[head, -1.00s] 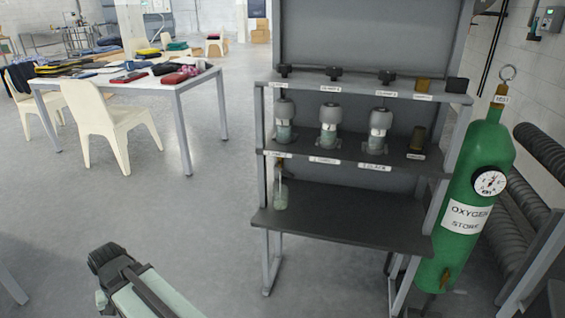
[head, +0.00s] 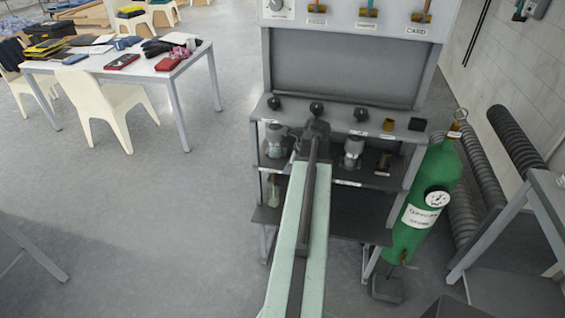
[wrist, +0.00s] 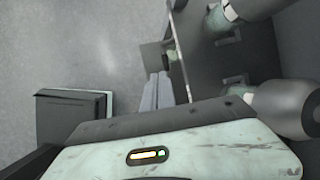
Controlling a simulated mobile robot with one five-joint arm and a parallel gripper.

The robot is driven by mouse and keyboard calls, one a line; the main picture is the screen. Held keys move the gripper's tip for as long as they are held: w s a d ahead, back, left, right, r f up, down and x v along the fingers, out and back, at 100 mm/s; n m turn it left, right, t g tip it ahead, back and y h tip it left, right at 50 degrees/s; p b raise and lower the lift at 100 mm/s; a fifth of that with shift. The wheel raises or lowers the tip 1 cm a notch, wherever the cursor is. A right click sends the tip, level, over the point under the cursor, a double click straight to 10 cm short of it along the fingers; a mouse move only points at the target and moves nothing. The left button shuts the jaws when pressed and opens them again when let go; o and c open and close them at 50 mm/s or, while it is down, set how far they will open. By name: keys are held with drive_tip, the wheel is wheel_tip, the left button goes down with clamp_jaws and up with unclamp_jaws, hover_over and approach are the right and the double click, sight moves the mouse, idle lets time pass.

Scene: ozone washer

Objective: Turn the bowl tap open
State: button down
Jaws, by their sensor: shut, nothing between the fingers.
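My arm reaches up and forward over the front of the grey rack (head: 335,72) in the head view. It hides the middle jar and part of the shelves; my fingers are hidden there. In the wrist view my gripper (wrist: 157,78) shows as two light grey fingers side by side, shut and empty, beside a shelf edge. Several dark knobs line the rack's ledge, among them a left knob (head: 273,103), a middle knob (head: 317,108) and a right knob (head: 361,115).
Grey-capped jars, including a right one (head: 352,152), stand on the shelf below. A green oxygen cylinder (head: 425,200) stands right of the rack. A white table (head: 125,72) with clutter and a chair (head: 95,108) are at left. The floor between is clear.

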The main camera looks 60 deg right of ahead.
drive_tip(key=s+d+r, duration=0.1)
drive_tip(key=s, duration=0.1)
drive_tip(key=b, duration=1.2)
approach(280, 185)
drive_tip(key=shift+m, duration=0.3)
drive_tip(key=x, duration=0.6)
drive_tip(key=shift+s+f, duration=0.15)
drive_tip(key=shift+s, duration=0.05)
drive_tip(key=shift+w+f+b, duration=0.3)
drive_tip(key=shift+f+b, duration=0.05)
drive_tip(key=shift+b, duration=0.2)
drive_tip(key=shift+r, duration=0.1)
